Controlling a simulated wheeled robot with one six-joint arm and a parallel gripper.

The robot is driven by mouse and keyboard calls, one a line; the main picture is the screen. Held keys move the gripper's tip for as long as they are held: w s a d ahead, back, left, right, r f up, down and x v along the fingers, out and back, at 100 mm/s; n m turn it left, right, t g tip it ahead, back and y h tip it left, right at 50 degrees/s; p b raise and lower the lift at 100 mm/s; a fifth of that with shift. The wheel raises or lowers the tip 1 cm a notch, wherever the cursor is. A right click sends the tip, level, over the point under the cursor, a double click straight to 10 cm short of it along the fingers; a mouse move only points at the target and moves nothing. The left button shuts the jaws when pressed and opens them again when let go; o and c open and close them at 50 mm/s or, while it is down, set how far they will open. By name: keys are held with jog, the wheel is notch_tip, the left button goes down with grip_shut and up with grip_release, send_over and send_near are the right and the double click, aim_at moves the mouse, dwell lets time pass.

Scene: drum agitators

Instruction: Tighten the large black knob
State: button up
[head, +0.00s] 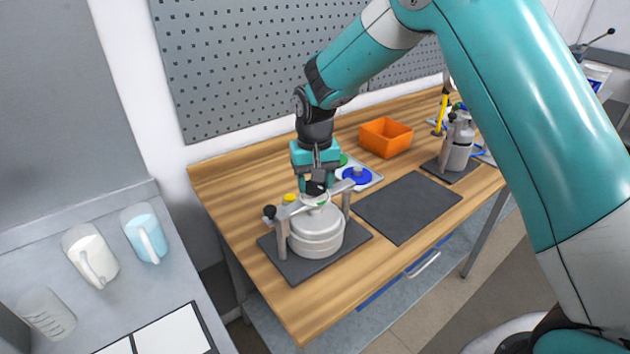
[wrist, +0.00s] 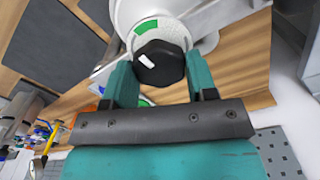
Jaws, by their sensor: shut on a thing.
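The large black knob (wrist: 157,68) sits on top of the drum agitator (head: 318,238), a light grey drum under a crossbar with posts. The knob has a white mark, and a pale ring around it carries a green patch (wrist: 146,26). My gripper (head: 317,180) points down at the knob from above. In the wrist view its two teal fingers stand on either side of the knob, shut on it. In the head view the knob is mostly hidden by the fingers.
A small black knob (head: 269,212) and a yellow knob (head: 290,198) sit at the crossbar's left end. An orange bin (head: 385,138) and a blue disc (head: 356,176) stand behind. A bare dark mat (head: 408,207) lies to the right, before a second device (head: 458,150).

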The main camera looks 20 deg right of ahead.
jog(key=shift+w+r+m, duration=0.1)
jog(key=shift+r+m, duration=0.15)
jog(key=shift+m, duration=0.35)
jog(key=o, duration=0.8)
jog(key=shift+c, duration=0.2)
jog(key=shift+o, duration=0.9)
jog(key=shift+f, duration=0.1)
notch_tip(320, 180, up, 18)
jog(key=b, duration=0.3)
jog(key=shift+f, duration=0.25)
